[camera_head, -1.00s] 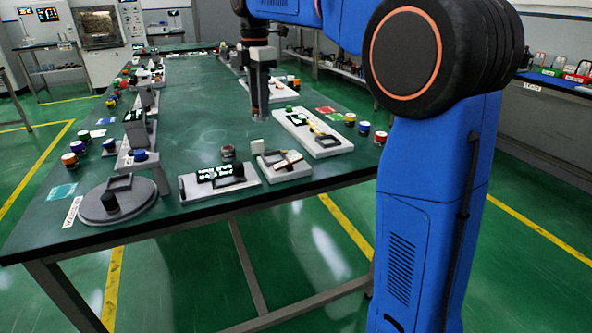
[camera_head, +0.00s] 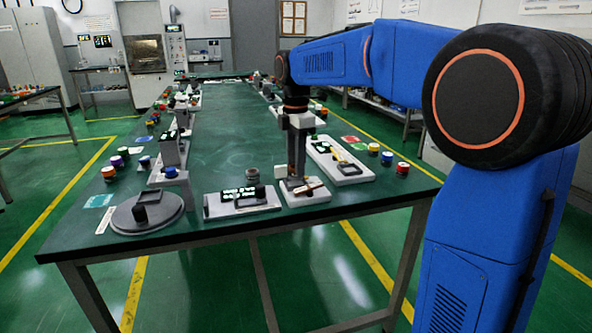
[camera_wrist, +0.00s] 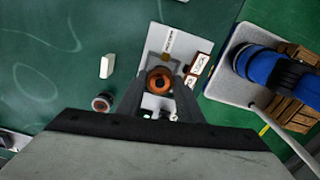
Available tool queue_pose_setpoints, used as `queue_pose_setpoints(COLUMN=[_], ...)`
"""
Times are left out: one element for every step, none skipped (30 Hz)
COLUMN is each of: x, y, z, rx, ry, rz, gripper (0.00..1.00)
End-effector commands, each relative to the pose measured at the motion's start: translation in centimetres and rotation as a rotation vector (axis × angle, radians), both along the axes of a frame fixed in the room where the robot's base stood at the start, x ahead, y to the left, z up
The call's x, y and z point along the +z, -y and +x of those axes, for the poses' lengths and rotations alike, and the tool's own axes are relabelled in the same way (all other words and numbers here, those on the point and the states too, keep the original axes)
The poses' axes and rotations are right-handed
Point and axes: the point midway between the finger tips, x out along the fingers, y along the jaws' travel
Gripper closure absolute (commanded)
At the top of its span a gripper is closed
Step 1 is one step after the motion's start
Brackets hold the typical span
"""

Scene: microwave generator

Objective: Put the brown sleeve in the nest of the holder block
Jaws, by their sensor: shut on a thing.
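My gripper (camera_head: 296,177) points straight down over a small pale plate (camera_head: 318,198) near the table's front edge. In the wrist view my gripper (camera_wrist: 160,88) is shut on the brown sleeve (camera_wrist: 160,76), a round ring seen from above with a dark centre. The sleeve is between the fingertips over the pale plate (camera_wrist: 186,44), which may bear the holder block. I cannot tell whether the sleeve touches anything below.
A grey cylinder (camera_head: 252,175) stands left of my gripper, behind a tray (camera_head: 214,208) with a lit display. A round grey turntable (camera_head: 165,222) is at front left. A long white tray (camera_head: 350,177) lies to the right. The table's middle (camera_head: 230,130) is clear.

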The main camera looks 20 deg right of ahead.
Motion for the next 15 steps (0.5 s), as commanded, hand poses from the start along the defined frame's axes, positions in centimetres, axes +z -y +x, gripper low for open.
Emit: queue_pose_setpoints(x=[-0.8,-1.2,-1.7,-1.9,-2.1,-2.2,-2.2,-2.2,-2.2,-2.2,-2.2,-2.2,-2.2,-2.3,-2.4], y=[0.0,0.0,0.0,0.0,0.0,0.0,0.0,0.0,0.0,0.0,0.0,0.0,0.0,0.0,0.0], z=[0.0,0.0,0.0,0.0,0.0,0.0,0.0,0.0,0.0,0.0,0.0,0.0,0.0,0.0,0.0], rx=[0.0,0.0,0.0,0.0,0.0,0.0,0.0,0.0,0.0,0.0,0.0,0.0,0.0,0.0,0.0], ry=[-0.003,-0.003,-0.002,-0.001,-0.001,-0.001,0.0,0.0,0.0,0.0,0.0,0.0,0.0,0.0,0.0], rz=[0.0,0.0,0.0,0.0,0.0,0.0,0.0,0.0,0.0,0.0,0.0,0.0,0.0,0.0,0.0], gripper=[0.94,0.94,0.94,0.94,0.94,0.94,0.94,0.94,0.94,0.94,0.94,0.94,0.94,0.94,0.94])
